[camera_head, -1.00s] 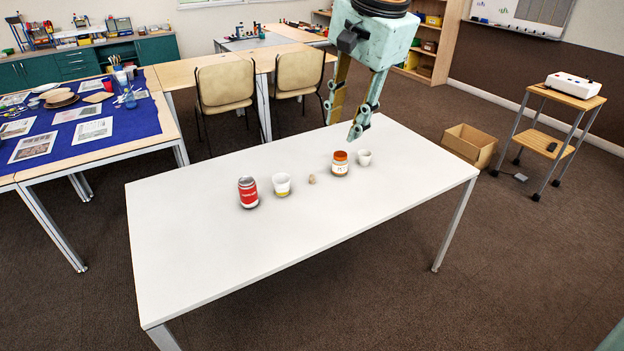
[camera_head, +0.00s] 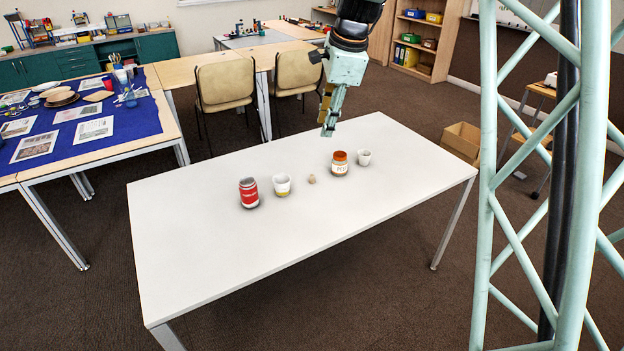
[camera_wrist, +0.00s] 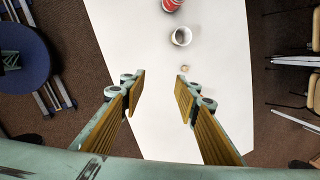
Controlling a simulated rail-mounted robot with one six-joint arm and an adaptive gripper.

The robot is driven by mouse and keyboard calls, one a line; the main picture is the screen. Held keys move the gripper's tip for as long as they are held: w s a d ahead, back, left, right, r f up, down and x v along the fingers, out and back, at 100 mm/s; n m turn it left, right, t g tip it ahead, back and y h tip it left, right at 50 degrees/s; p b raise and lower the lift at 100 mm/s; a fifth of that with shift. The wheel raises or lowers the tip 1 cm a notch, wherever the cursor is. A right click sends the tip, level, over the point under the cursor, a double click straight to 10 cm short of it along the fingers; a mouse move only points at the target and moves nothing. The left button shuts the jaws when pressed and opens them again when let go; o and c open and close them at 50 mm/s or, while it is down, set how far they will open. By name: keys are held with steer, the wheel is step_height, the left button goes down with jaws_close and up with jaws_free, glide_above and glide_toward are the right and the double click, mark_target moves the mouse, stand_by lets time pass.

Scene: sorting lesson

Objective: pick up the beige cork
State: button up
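The small beige cork (camera_head: 311,179) stands on the white table (camera_head: 230,270), between a white cup with a yellow band (camera_head: 282,185) and an orange-lidded jar (camera_head: 340,163). My gripper (camera_head: 328,122) is above the table's far side, up and to the right of the cork in the head view, not touching anything. In the wrist view its two fingers (camera_wrist: 159,88) are spread with nothing between them. The cork (camera_wrist: 185,68) shows there just beyond the right fingertip.
A red can (camera_head: 249,192) stands left of the cup, and a small white cup (camera_head: 364,157) right of the jar. The table's front half is clear. Two chairs (camera_head: 225,87) stand behind it. A cardboard box (camera_head: 463,141) is on the floor at right.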

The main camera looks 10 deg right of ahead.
steer(key=w+f+m+p, duration=0.1)
steer(key=w+f+m, duration=0.3)
steer(key=w+f, duration=0.55)
steer(key=m+p, duration=0.1)
steer(key=m, duration=0.4)
glide_above(312, 175)
steer(key=s+d, duration=0.2)
steer(key=s, duration=0.1)
step_height(312, 175, down, 12)
steer(key=shift+g, duration=0.3)
steer(key=shift+w+d+f, duration=0.1)
steer(key=shift+b+x, duration=0.65)
steer(key=shift+x, duration=3.5)
steer(key=shift+b+x, duration=0.9)
steer(key=shift+x, duration=1.75)
